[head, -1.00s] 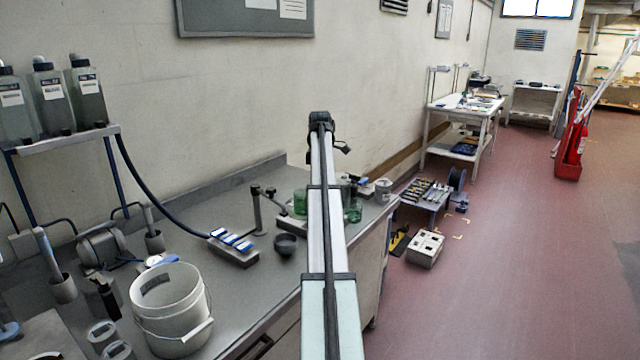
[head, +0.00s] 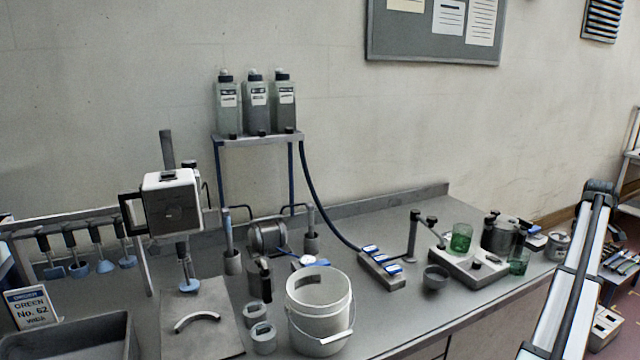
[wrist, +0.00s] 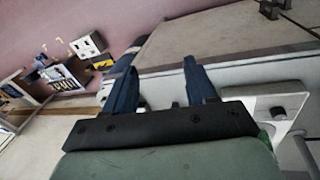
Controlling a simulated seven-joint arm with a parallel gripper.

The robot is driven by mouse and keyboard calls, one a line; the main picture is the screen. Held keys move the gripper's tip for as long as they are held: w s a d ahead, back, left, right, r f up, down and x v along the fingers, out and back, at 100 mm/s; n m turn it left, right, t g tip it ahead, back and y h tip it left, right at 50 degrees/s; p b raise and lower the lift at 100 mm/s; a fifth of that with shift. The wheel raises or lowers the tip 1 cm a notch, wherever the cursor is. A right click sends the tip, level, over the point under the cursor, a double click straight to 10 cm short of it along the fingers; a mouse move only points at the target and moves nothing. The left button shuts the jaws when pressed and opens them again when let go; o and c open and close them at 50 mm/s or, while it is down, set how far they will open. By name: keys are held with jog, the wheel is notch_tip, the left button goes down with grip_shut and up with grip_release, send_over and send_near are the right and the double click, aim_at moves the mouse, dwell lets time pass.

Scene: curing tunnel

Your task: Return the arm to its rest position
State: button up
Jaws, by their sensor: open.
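My gripper (wrist: 163,63) shows in the wrist view with its two dark blue fingers apart and nothing between them. It points past a pale bench edge, with red floor beyond at upper left. In the head view my arm runs up the right side, beyond the right end of the grey bench (head: 400,325). My gripper's fingers cannot be made out in the head view.
On the bench stand a white bucket (head: 318,312), a blue-topped block (head: 382,270), a dark bowl (head: 435,278), green glass beakers (head: 461,238) and a bottle shelf (head: 258,139). In the wrist view a pale box (wrist: 88,45) stands on the floor.

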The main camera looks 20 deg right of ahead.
jog(key=s+d+f+m, duration=0.3)
jog(key=s+f, duration=0.2)
jog(key=s, duration=0.3)
notch_tip(320, 180, down, 7)
jog(key=a+m, duration=0.1)
jog(key=a, duration=0.1)
jog(key=w+a+f+g+y, duration=0.1)
jog(key=w+a+f+y, duration=0.35)
jog(key=a+f, duration=1.2)
jog(key=w+a+f+g+y, duration=0.1)
jog(key=w+a+f, duration=0.6)
jog(key=a+f, duration=1)
jog(key=s+a+f+n+g, duration=0.1)
jog(key=a+f, duration=0.3)
jog(key=a, duration=0.9)
jog(key=s+a+f+g, duration=0.2)
jog(key=a+f, duration=0.3)
jog(key=a, duration=0.7)
jog(key=s+a+f+n+g, duration=0.1)
jog(key=a+f, duration=0.3)
jog(key=a, duration=0.9)
jog(key=s+a+f+n+h, duration=0.1)
jog(key=s+a, duration=0.4)
jog(key=a, duration=0.4)
jog(key=s+a+n+h, duration=0.2)
jog(key=s+a, duration=0.3)
jog(key=a, duration=0.3)
jog(key=shift+s+a+f+n+g, duration=0.3)
jog(key=shift+s+a+f+g, duration=0.05)
jog(key=shift+a+g, duration=0.05)
